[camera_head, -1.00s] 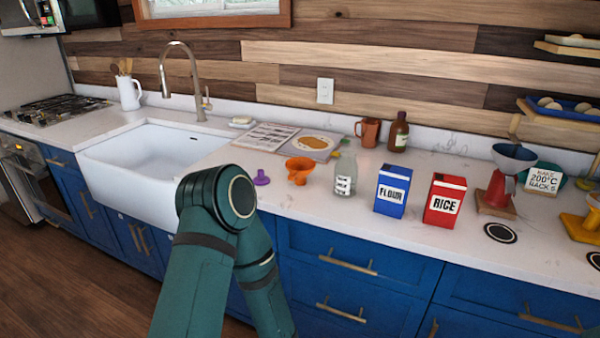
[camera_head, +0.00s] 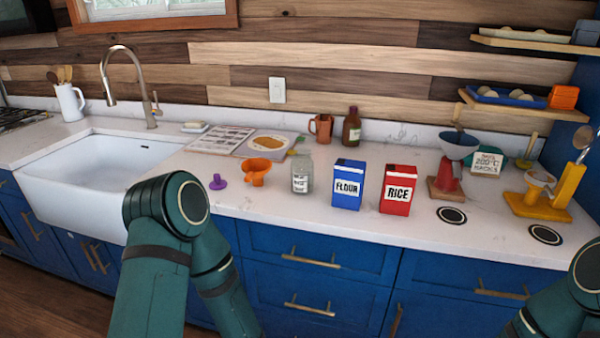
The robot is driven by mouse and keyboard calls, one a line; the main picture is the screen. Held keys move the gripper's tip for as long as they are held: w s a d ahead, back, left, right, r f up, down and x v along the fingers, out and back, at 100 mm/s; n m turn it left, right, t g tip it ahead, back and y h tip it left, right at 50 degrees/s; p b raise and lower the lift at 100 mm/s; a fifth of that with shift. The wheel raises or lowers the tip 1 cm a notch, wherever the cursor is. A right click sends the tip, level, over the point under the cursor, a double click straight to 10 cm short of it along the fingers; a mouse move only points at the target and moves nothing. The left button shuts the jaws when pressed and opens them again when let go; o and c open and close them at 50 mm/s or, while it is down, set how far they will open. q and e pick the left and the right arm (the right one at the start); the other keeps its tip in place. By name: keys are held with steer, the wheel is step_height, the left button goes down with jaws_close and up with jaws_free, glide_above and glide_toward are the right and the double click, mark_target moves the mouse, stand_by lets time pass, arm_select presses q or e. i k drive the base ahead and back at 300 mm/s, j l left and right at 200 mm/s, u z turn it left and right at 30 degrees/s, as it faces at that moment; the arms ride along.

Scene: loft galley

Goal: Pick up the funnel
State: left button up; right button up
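An orange funnel-like piece (camera_head: 257,169) with a wide mouth stands on the white counter, between the sink and a glass jar. A small purple piece (camera_head: 218,182), wide at its base with a short stem, sits just left of it near the counter's front edge; it could also be a small funnel. My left arm shows only as green links in front of the sink, and my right arm only at the lower right corner. Neither gripper is in view.
The glass jar (camera_head: 302,175), blue flour box (camera_head: 348,185) and red rice box (camera_head: 398,189) stand to the right. A copper mug (camera_head: 321,127) and brown bottle (camera_head: 351,129) stand behind. The sink (camera_head: 95,170) lies left; scales (camera_head: 452,165) stand right.

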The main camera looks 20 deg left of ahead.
mark_target(255, 169)
steer(key=i+u, duration=0.1)
steer(key=u, duration=0.3)
steer(key=j+u, duration=0.1)
steer(key=u, duration=0.3)
steer(key=i+u, duration=0.15)
steer(key=u, duration=0.3)
steer(key=i+u, duration=0.1)
steer(key=u, duration=0.3)
